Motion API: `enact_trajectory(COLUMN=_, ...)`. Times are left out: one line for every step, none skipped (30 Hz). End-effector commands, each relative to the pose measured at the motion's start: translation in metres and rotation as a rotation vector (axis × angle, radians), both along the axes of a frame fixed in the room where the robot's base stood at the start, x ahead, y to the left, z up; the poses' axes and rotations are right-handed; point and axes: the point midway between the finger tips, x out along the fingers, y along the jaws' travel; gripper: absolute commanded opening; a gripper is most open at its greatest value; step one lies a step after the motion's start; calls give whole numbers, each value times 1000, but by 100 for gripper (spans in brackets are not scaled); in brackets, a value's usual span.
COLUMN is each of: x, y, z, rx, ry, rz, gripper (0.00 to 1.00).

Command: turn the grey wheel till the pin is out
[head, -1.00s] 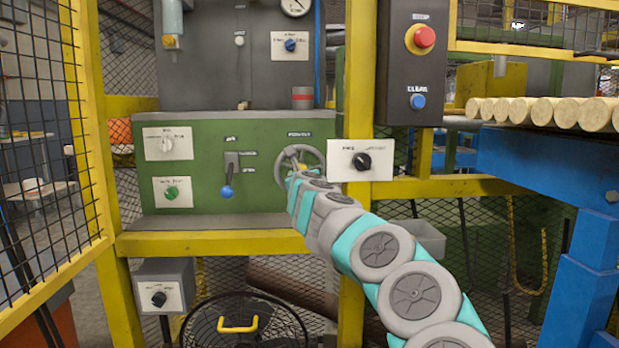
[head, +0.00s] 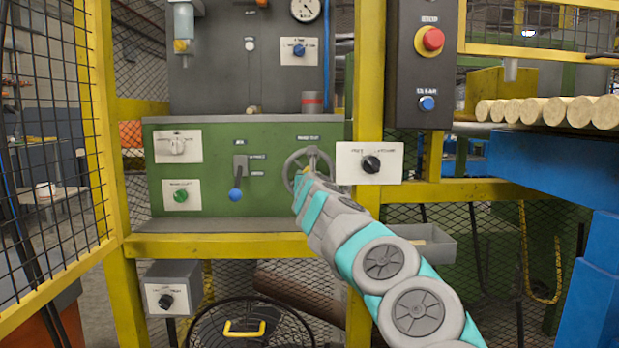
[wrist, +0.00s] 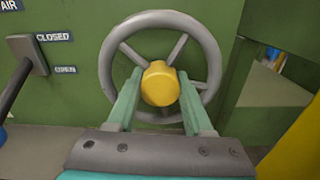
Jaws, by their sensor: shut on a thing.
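The grey wheel (head: 290,166) is on the green panel, and its upper left rim shows above my arm in the head view. In the wrist view the wheel (wrist: 106,75) faces me, with three visible spokes and a yellow hub (wrist: 160,84) in the middle. My gripper (wrist: 161,88) is shut on the yellow hub, one finger on each side. The lower rim is partly hidden behind my fingers. In the head view my arm covers the gripper and the lower right of the wheel. I cannot pick out the pin in either view.
A blue-tipped lever (head: 236,195) is left of the wheel, and a white plate with a black knob (head: 371,164) is close on its right. A yellow post (head: 367,85) rises beside the panel. A black box with a red button (head: 433,38) hangs higher right.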

Motion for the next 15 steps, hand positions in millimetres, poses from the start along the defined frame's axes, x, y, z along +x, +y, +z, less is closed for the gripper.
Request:
enact_trajectory(x=1, y=0, z=-3, rx=1, ry=5, rz=-1, gripper=0)
enact_trajectory(x=1, y=0, z=-3, rx=1, ry=5, rz=-1, gripper=0)
enact_trajectory(x=1, y=0, z=-3, rx=1, ry=5, rz=-1, gripper=0)
enact_trajectory(x=1, y=0, z=-3, rx=0, ry=5, rz=-1, gripper=0)
enact_trajectory(x=1, y=0, z=-3, rx=0, ry=5, rz=-1, gripper=0)
enact_trajectory(x=1, y=0, z=-3, rx=0, ry=5, rz=-1, gripper=54)
enact_trajectory(x=1, y=0, z=-3, rx=0, ry=4, rz=-1, gripper=58)
enact_trajectory(x=0, y=0, z=-3, rx=0, ry=4, rz=-1, gripper=61)
enact_trajectory(x=0, y=0, z=-2, rx=0, ry=3, rz=-1, gripper=66)
enact_trajectory(x=0, y=0, z=-2, rx=0, ry=3, rz=-1, gripper=69)
enact_trajectory(x=0, y=0, z=-2, rx=0, ry=3, rz=-1, gripper=72)
enact_trajectory(x=0, y=0, z=-2, rx=-1, ry=2, rz=-1, gripper=77)
enact_trajectory(x=0, y=0, z=-2, rx=-1, ry=2, rz=0, gripper=80)
enact_trajectory(x=0, y=0, z=-1, rx=-1, ry=2, rz=0, gripper=81)
enact_trajectory(x=0, y=0, z=-1, rx=-1, ry=2, rz=0, gripper=81)
